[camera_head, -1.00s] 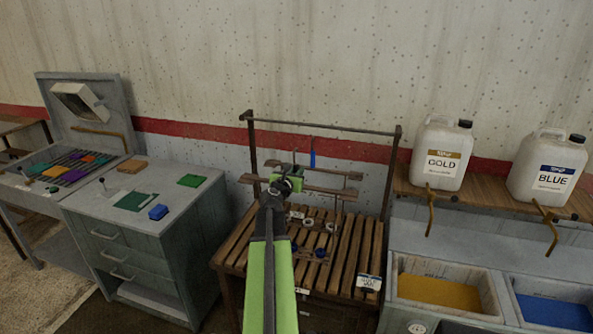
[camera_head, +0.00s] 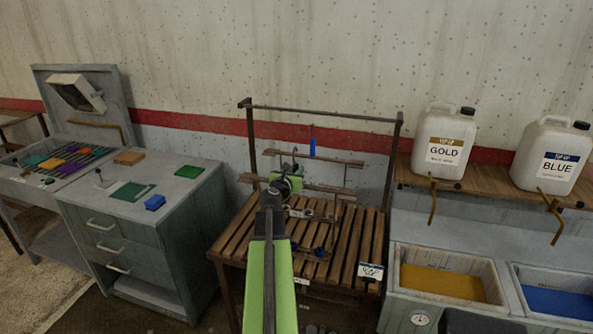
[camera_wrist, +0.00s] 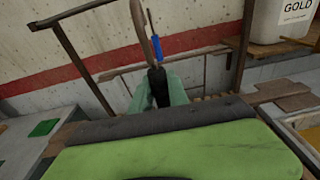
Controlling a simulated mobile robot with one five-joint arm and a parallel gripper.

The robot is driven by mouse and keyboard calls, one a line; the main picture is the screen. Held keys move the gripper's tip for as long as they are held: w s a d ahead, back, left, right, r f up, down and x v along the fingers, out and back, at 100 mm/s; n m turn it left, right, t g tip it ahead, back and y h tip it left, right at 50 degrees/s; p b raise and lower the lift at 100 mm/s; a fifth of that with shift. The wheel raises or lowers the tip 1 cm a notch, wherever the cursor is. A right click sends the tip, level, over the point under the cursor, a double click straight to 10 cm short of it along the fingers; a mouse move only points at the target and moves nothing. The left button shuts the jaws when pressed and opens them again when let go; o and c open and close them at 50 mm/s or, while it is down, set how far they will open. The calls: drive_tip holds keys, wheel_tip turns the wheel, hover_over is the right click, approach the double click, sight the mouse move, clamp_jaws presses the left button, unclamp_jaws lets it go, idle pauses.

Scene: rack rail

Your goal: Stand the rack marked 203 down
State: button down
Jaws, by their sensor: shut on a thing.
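My gripper (camera_head: 288,182) is over the slatted wooden bench, partly hidden behind my green arm. In the wrist view its pale green fingers (camera_wrist: 158,92) are shut on a dark grip with a curved brown piece rising from it. I take this to be part of the rack (camera_head: 330,187), which has two wooden crossbars, one behind the other, with thin metal rods and small parts below. No 203 mark can be read on it. Whether its lower parts touch the slats cannot be told.
A grey cabinet (camera_head: 140,240) is left. GOLD (camera_head: 445,145) and BLUE (camera_head: 550,155) jugs stand on a shelf right, above yellow and blue basins.

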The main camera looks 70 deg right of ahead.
drive_tip(key=shift+f, duration=0.3)
drive_tip(key=c, duration=1.2)
unclamp_jaws()
drive_tip(key=shift+r, duration=0.1)
drive_tip(key=shift+o, duration=0.9)
drive_tip(key=o, duration=1)
